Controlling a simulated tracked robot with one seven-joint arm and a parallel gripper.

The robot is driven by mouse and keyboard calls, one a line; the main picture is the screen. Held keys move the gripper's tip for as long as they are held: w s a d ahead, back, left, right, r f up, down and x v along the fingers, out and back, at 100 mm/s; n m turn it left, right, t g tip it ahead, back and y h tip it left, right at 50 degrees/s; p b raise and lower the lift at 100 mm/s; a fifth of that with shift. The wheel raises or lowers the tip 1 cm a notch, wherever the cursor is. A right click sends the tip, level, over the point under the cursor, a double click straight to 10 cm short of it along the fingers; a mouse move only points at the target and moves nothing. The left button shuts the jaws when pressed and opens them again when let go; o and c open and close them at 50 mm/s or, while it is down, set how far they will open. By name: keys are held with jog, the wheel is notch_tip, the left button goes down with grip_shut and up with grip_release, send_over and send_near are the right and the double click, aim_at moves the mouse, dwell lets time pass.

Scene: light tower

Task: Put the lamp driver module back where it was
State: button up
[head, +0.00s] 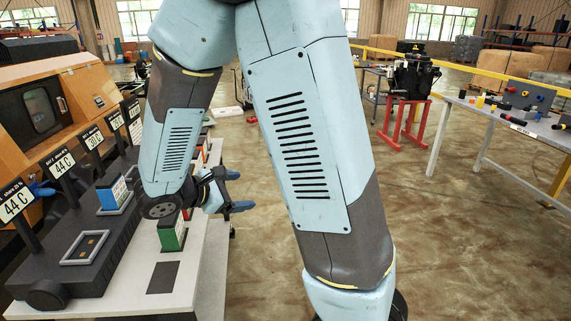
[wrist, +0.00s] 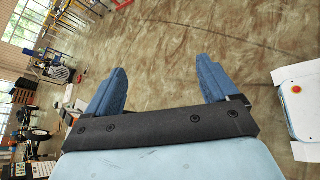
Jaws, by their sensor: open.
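My gripper (head: 239,191) is open and empty, out past the right edge of the bench and above the floor. Its two blue fingers stand wide apart in the wrist view (wrist: 162,84), with only floor between them. A green and white module (head: 173,234) stands on the bench top, left of and below my gripper in the picture. A blue and white module (head: 112,194) sits in a framed slot of the black rack (head: 60,287). The nearest framed slot (head: 85,247) holds no module. I cannot tell which one is the lamp driver module. My forearm hides part of the rack.
The pale bench (head: 198,268) carries a dark square pad (head: 163,277) in front of the green module. Several temperature signs (head: 16,204) stand on posts along the rack. A second table (head: 510,122) with small parts stands at the right. The floor between is open.

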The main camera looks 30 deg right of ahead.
jog(key=s+d+r+m+y, duration=0.2)
jog(key=s+r+m+y, duration=0.4)
jog(key=s+r+m, duration=0.1)
jog(key=s+d+r+m+t+y, duration=0.1)
jog(key=s+d+r+m+y, duration=0.2)
jog(key=s+r+m+y, duration=0.3)
jog(key=s+r+m, duration=0.1)
jog(key=s+m, duration=0.1)
jog(key=s, duration=0.2)
jog(key=shift+r+m, duration=0.2)
jog(key=shift+m, duration=0.1)
